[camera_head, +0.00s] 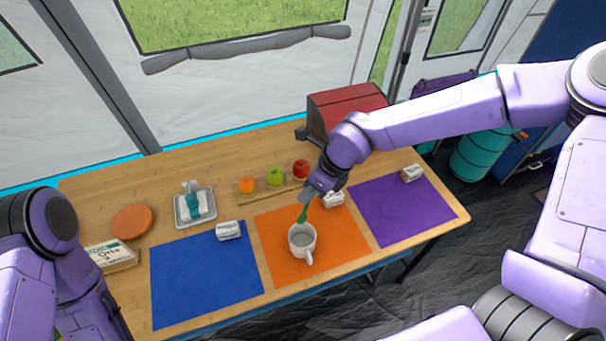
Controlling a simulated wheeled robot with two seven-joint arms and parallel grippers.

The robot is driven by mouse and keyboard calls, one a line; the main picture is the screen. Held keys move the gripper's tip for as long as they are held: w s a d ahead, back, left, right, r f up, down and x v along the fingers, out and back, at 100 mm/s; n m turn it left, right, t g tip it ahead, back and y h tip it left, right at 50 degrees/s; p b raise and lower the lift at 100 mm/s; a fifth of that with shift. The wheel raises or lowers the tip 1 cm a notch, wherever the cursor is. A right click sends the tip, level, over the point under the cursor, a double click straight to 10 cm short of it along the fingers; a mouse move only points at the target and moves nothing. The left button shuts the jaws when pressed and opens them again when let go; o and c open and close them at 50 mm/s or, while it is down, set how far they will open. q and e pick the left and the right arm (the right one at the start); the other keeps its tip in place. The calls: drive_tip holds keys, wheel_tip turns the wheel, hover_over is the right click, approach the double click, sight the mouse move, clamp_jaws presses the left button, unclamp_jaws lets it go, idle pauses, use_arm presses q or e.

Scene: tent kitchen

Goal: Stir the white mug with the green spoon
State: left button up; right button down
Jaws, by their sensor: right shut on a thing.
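A white mug (302,240) stands upright on the orange mat (345,246), its handle toward the front. A green spoon (302,214) is held steeply above it, its lower end at or just over the mug's back rim; I cannot tell whether it is inside. My right gripper (309,198) is shut on the spoon's upper part, above and behind the mug. My left arm is at the lower left edge and its gripper is not visible.
A blue mat (205,278) lies left and a purple mat (402,208) right, with small white boxes near their back edges. Behind are a board with an orange (247,184), green apple (275,176) and red apple (301,168), a tray (181,212) and a red box (345,105).

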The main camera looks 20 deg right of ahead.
drive_tip(key=shift+f, duration=0.1)
drive_tip(key=shift+s+d+f+b, duration=0.1)
drive_tip(key=shift+s+f+b, duration=0.2)
drive_tip(key=shift+s+b, duration=0.15)
drive_tip(key=shift+d+f, duration=0.15)
drive_tip(key=shift+f, duration=0.15)
wheel_tip(320, 180, down, 12)
drive_tip(key=b, duration=0.9)
drive_tip(key=shift+w+a+r+b, duration=0.2)
drive_tip(key=shift+a+b, duration=0.1)
drive_tip(key=shift+b, duration=0.1)
